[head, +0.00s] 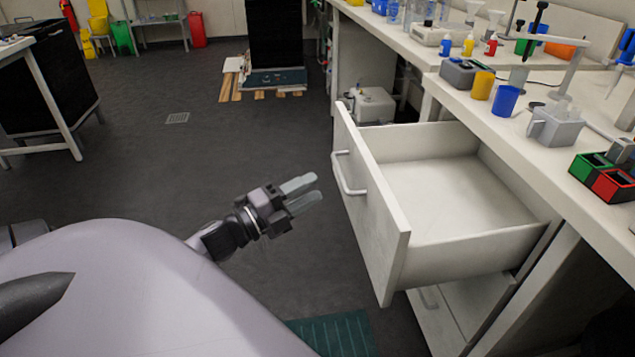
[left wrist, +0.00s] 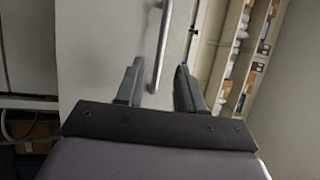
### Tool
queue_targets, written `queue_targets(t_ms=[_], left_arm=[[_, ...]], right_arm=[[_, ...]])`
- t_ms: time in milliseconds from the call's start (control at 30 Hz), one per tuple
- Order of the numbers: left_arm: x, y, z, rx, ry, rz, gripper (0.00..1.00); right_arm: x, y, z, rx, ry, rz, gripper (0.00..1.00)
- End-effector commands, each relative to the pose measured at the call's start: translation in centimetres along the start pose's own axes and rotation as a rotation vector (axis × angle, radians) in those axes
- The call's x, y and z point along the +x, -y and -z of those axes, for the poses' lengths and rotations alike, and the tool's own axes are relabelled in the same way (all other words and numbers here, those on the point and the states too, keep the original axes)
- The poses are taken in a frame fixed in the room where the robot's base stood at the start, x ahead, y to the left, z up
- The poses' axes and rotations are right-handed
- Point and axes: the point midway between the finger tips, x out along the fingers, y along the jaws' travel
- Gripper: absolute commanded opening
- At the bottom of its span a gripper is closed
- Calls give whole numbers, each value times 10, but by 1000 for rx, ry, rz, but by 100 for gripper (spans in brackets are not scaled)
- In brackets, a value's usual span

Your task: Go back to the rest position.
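My left gripper (head: 303,194) is in front of the pulled-out drawer (head: 372,205), just left of its handle (head: 347,175). Its two grey fingers are apart with nothing between them, and they do not touch the handle. In the left wrist view the open fingers (left wrist: 157,85) point toward the drawer front (left wrist: 95,60), with the bar handle (left wrist: 161,45) beyond them. The drawer is open and its inside looks empty. My right gripper does not show in either view.
The bench (head: 555,125) on the right carries a yellow cup (head: 483,85), a blue cup (head: 504,100) and several devices. The drawer juts into the aisle. The dark floor (head: 190,160) to the left is clear. A black-sided table (head: 55,80) stands at far left.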

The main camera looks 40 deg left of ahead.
Motion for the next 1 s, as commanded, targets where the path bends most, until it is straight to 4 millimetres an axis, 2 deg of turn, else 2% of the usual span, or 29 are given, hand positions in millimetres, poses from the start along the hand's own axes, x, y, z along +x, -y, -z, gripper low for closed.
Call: queue_targets(t_ms=[633,733,867,967,1000], left_arm=[[-4,0,0,0,0,1,38],[-5,-5,3,-32,12,-9,38],[-15,-37,21,-231,92,-71,38],[-31,-80,51,-510,212,-164,38],[-40,-98,67,-636,267,-208,38]], right_arm=[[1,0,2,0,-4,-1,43],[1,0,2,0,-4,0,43],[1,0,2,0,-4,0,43],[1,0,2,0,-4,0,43],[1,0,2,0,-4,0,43]])
